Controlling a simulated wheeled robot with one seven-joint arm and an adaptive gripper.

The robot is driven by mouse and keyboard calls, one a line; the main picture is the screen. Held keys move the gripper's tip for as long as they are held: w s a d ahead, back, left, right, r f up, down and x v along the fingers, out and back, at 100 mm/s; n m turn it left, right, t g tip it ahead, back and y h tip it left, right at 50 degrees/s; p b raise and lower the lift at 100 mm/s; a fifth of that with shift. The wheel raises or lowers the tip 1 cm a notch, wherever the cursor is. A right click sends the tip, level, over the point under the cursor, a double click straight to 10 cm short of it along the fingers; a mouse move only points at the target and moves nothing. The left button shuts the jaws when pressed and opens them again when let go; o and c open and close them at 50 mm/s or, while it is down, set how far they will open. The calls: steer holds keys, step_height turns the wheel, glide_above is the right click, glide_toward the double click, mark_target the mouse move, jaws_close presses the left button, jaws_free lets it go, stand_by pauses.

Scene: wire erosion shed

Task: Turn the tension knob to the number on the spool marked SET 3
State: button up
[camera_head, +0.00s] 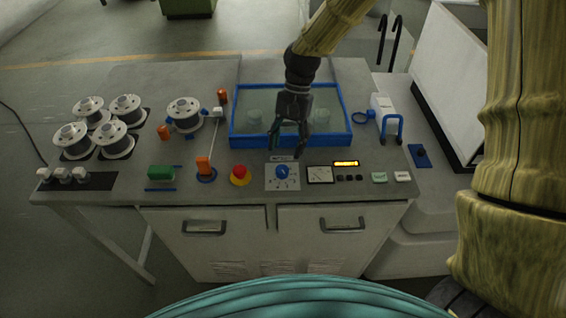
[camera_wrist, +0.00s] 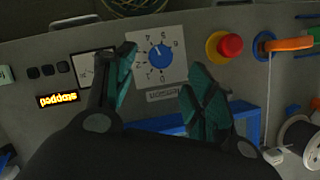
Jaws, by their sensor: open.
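The blue tension knob (camera_head: 282,171) sits on a white numbered plate (camera_head: 272,186) at the front middle of the bench. In the wrist view the knob (camera_wrist: 160,57) shows upside down, with digits around it; its exact setting is too small to read surely. My gripper (camera_head: 288,152) is open and empty, pointing down just behind and above the knob. In the wrist view its two dark green fingers (camera_wrist: 161,62) appear on either side of the knob, apart from it. White spools (camera_head: 113,133) stand at the left, and another (camera_head: 184,103) sits alone near the tank. No SET 3 marking is legible.
A blue-rimmed tank (camera_head: 240,141) lies behind the knob. A red stop button (camera_head: 239,171) and an orange-handled switch (camera_head: 204,165) are left of it. A meter (camera_head: 320,175) and a lit yellow display (camera_head: 346,163) are right. A green block (camera_head: 160,172) is further left.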

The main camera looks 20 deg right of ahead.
mark_target(283, 168)
steer(key=shift+p+x, duration=0.95)
steer(key=shift+x, duration=2.8)
steer(key=shift+w, duration=0.15)
steer(key=c, duration=1)
